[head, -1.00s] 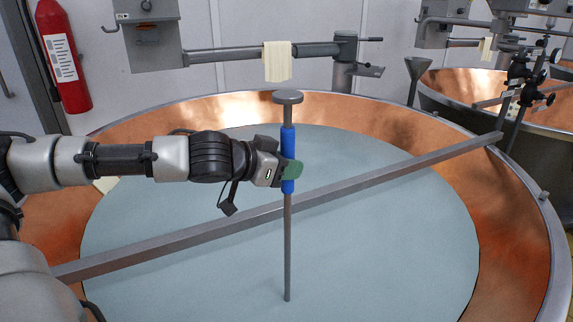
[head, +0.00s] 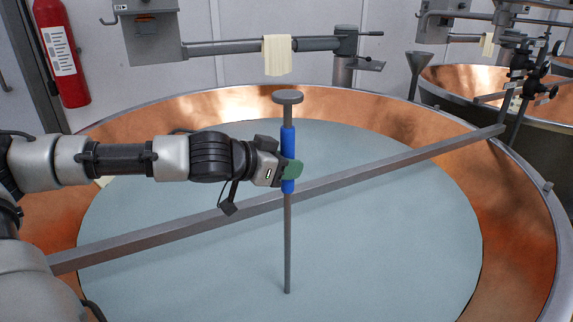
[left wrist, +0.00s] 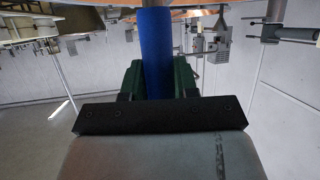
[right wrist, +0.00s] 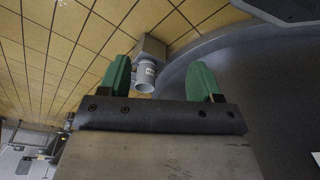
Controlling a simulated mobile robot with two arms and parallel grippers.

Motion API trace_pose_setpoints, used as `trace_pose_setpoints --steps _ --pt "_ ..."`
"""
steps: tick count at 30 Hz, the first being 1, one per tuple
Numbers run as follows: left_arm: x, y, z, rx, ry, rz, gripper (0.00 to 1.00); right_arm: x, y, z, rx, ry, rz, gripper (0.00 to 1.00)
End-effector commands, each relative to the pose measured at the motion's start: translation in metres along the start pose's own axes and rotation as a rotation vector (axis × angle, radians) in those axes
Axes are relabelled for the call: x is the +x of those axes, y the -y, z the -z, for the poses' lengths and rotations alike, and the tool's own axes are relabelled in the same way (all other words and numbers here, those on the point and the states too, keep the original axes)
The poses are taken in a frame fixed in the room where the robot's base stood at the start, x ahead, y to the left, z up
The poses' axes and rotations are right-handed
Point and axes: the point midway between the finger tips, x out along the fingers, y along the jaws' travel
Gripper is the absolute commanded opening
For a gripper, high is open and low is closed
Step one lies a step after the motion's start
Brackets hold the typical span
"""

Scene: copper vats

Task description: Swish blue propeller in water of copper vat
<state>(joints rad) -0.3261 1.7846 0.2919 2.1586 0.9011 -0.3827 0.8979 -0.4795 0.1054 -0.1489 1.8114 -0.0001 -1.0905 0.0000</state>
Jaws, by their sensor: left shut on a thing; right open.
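The blue propeller (head: 288,145) is a grey rod with a blue grip and a flat round grey top. It stands upright over the copper vat (head: 520,210), and its lower end meets the pale blue-grey water (head: 380,250); whatever is below the surface is hidden. My left gripper (head: 290,170) is shut on the blue grip, which also shows between the green fingers in the left wrist view (left wrist: 157,55). My right gripper (right wrist: 163,80) is open and empty, low beside a dark curved wall, with tiled floor in view.
A grey bar (head: 370,176) crosses the vat behind the rod, close to it. A pale cloth (head: 277,56) hangs on a horizontal arm behind the vat. A second copper vat (head: 470,85) stands at the right, and a red fire extinguisher (head: 62,50) hangs at the left.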

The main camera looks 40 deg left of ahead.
Motion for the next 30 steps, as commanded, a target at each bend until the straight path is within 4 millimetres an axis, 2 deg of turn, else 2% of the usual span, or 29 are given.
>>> trace_pose_setpoints --steps 8,21,30 --pt "0.002 -0.001 0.001 0.004 -0.003 0.001 0.0 -0.007 -0.001 0.004 0.001 -0.007 -0.001 0.64" --pt "0.01 -0.005 0.004 0.003 -0.003 0.002 0.0 -0.06 -0.003 0.021 0.006 -0.037 -0.006 0.64" --pt "0.016 -0.01 0.006 0.003 -0.003 0.001 0.0 -0.099 -0.004 0.025 0.008 -0.056 -0.009 0.64"
